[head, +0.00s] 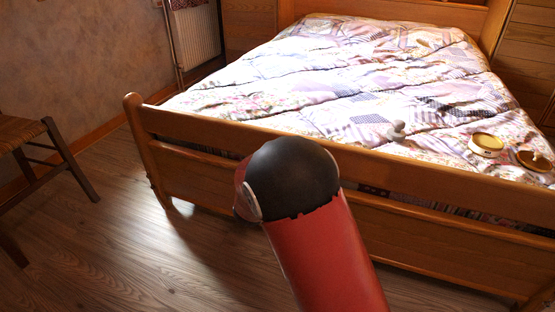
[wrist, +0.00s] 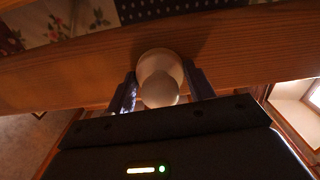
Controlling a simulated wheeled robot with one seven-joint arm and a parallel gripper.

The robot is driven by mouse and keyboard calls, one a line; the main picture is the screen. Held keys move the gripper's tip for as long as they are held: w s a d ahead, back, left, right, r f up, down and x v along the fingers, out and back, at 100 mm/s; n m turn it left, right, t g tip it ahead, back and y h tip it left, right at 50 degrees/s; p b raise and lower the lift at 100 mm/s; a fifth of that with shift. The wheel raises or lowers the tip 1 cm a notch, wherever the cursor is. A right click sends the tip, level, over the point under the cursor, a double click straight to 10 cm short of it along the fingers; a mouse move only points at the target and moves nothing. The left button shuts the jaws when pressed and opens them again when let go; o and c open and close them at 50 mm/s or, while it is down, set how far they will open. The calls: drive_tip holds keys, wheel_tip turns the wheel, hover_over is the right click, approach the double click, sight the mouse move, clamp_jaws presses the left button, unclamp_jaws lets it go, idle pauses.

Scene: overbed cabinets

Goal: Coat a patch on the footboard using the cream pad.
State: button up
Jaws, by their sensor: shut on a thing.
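The cream pad (wrist: 159,66), a round disc with a knob, is between the two dark fingers of my gripper (wrist: 161,88), which is shut on it. Its face is toward the wooden footboard (wrist: 60,75), at or very near the wood; I cannot tell if it touches. The footboard also shows in the head view (head: 230,131), across the near end of the bed. There my red and black arm hides the gripper and pad. No coated patch can be made out; the wood around the pad is in shadow.
On the patchwork quilt (head: 330,75) lie a pale grey knobbed object (head: 397,132), a round tin (head: 486,143) and a brown round item (head: 535,160). A wooden chair (head: 50,150) stands at the left. The floor (head: 110,235) between chair and bed is clear.

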sight(360, 169)
drive_tip(key=shift+s+d+b, duration=0.3)
drive_tip(key=shift+s+d, duration=0.9)
drive_tip(key=shift+d, duration=2.15)
drive_tip(key=shift+s+d+b, duration=0.35)
drive_tip(key=shift+s+d, duration=0.8)
drive_tip(key=shift+d, duration=2.2)
drive_tip(key=shift+s+d+b, duration=0.3)
drive_tip(key=shift+s+d, duration=0.9)
drive_tip(key=shift+d, duration=2.15)
drive_tip(key=w+a+p, duration=0.1)
drive_tip(key=w+a, duration=0.3)
drive_tip(key=a, duration=0.6)
drive_tip(key=w+a, duration=0.3)
drive_tip(key=a, duration=0.8)
drive_tip(key=shift+w+a+p, duration=0.2)
drive_tip(key=shift+w+p, duration=0.15)
drive_tip(key=shift+w, duration=0.05)
drive_tip(key=v, duration=0.6)
